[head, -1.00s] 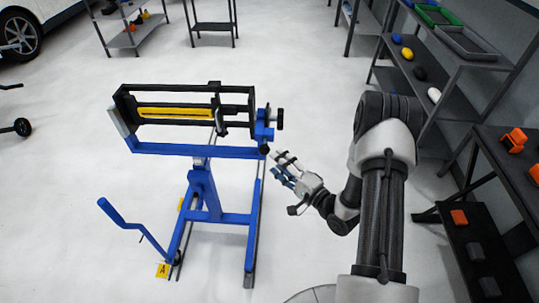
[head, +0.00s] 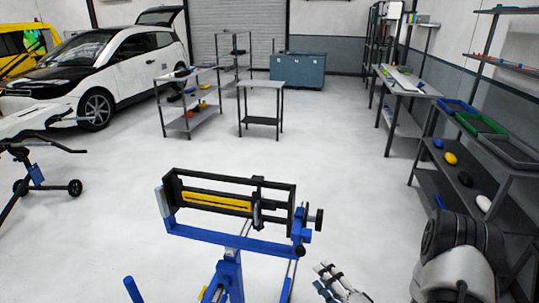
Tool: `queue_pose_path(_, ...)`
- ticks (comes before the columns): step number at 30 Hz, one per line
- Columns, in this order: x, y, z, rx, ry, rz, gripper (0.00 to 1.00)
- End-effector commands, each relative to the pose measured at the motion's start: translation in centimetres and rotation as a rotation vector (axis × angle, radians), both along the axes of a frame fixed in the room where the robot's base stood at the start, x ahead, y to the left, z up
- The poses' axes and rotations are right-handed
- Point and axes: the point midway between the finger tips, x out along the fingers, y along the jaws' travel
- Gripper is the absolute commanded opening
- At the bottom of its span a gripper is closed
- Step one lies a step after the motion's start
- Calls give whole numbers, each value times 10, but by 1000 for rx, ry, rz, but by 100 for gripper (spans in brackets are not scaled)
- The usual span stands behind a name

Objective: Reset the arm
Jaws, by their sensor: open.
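My gripper (head: 322,276) shows at the bottom edge of the head view, its fingers apart, with nothing seen between them. It is just right of and below the right end of the blue stand (head: 228,238); a gap shows between them in the picture. The stand carries a black frame (head: 230,183) with a yellow bar (head: 215,201) inside and a dark knob at its right end. My arm (head: 455,262) is at the lower right; the lower links and my wrist are partly cut off by the frame edge.
A grey shelf (head: 505,190) with coloured trays and rounded pieces stands at the right, close to my arm. A small table (head: 262,87), a shelf (head: 188,110) and a white car (head: 110,65) are farther back. The pale floor (head: 340,165) between is clear.

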Motion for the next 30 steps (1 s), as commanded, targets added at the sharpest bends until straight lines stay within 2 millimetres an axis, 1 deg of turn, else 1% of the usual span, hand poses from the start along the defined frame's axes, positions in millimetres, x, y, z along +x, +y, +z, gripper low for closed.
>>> queue_pose_path(1,8,0,7,-68,0,3,51)
queue_pose_path(3,20,-3,15,-201,15,2,51)
queue_pose_path(5,31,-6,25,-338,33,-4,51)
queue_pose_path(7,41,-13,39,-506,59,-12,51)
queue_pose_path(10,48,-23,62,-722,104,-28,51)
queue_pose_path(14,44,-35,99,-962,175,-46,51)
queue_pose_path(17,29,-41,129,-1112,240,-52,51)
queue_pose_path(18,21,-42,141,-1163,267,-51,51)
queue_pose_path(20,6,-42,158,-1232,310,-45,51)
queue_pose_path(21,-6,-42,168,-1270,339,-36,51)
queue_pose_path(23,-27,-39,183,-1320,382,-17,51)
queue_pose_path(24,-41,-35,192,-1349,408,-2,51)
queue_pose_path(26,-65,-29,204,-1381,446,32,51)
queue_pose_path(27,-83,-23,211,-1399,470,60,51)
queue_pose_path(29,-110,-14,219,-1418,501,109,51)
queue_pose_path(30,-129,-6,224,-1427,518,148,51)
